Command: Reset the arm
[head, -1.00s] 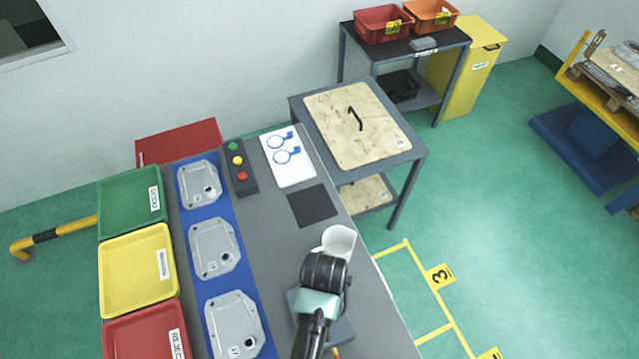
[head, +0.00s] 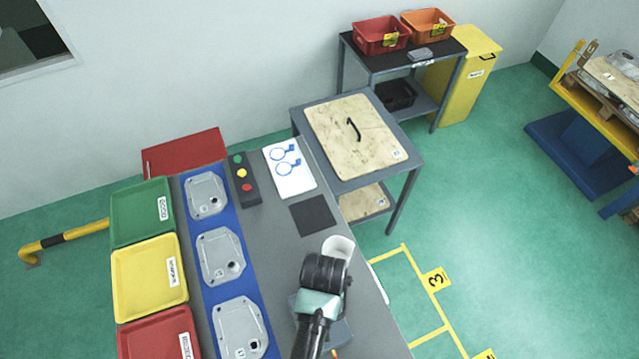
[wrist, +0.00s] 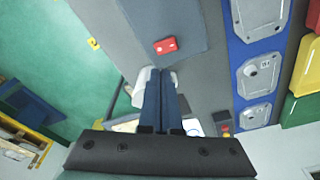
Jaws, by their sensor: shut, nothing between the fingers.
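My gripper (wrist: 161,72) shows in the wrist view as two dark blue fingers pressed together, with nothing between them. It is over the grey bench (head: 280,260). In the head view my arm reaches up from the bottom edge and hides the fingers. A white rounded object (head: 338,244) shows just past the arm's end. It also shows beside the fingers in the wrist view (wrist: 142,90); I cannot tell whether they touch. A small red block (wrist: 165,45) lies on a blue-grey plate (wrist: 190,20), clear of the fingertips.
Several grey castings (head: 220,255) lie on a blue strip at the left of the bench. Green (head: 140,212), yellow (head: 148,278) and red (head: 158,335) trays stand beside them. A button box (head: 243,180), white sheet (head: 289,168) and dark square (head: 313,215) lie beyond my arm.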

